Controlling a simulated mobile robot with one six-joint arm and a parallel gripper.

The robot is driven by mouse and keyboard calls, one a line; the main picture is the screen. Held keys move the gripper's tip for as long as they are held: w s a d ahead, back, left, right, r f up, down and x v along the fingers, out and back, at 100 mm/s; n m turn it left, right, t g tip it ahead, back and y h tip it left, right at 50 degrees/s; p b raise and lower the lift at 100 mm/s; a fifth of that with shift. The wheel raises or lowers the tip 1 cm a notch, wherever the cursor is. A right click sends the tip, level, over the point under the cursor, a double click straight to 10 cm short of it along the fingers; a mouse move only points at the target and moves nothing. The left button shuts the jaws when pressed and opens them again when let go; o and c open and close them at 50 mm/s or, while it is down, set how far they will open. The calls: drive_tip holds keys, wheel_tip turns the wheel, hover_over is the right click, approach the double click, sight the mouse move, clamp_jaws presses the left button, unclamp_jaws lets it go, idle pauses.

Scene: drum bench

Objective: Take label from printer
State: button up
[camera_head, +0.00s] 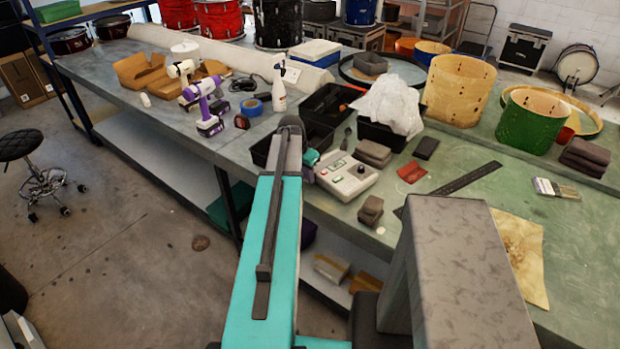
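A light grey device with red and green buttons (346,178), which looks like the printer, sits on the green-topped bench just right of my arm. I cannot make out a label on it. My teal arm rises from the bottom middle and reaches over the bench's front edge. Small teal and dark parts at its far end, beside the device's left side, look like my wrist or gripper (311,163). The fingers are hidden or too small to read, so I cannot see whether they are open or hold anything.
Black bins (322,112), one with a crumpled white bag (391,103), stand behind the device. Grey blocks (372,153), a red pad (411,172) and a dark ruler (452,187) lie to its right. A spray bottle (279,92) and drills (205,105) stand left. Drum shells (458,88) stand behind.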

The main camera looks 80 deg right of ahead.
drive_tip(key=shift+w+a, duration=0.45)
drive_tip(key=shift+a, duration=0.25)
drive_tip(key=shift+w+a, duration=0.4)
drive_tip(key=shift+a, duration=0.3)
idle(1.7)
drive_tip(key=shift+r+p, duration=0.5)
drive_tip(key=shift+r, duration=0.7)
idle(1.1)
drive_tip(key=shift+r+p, duration=1.2)
drive_tip(key=shift+r, duration=1.15)
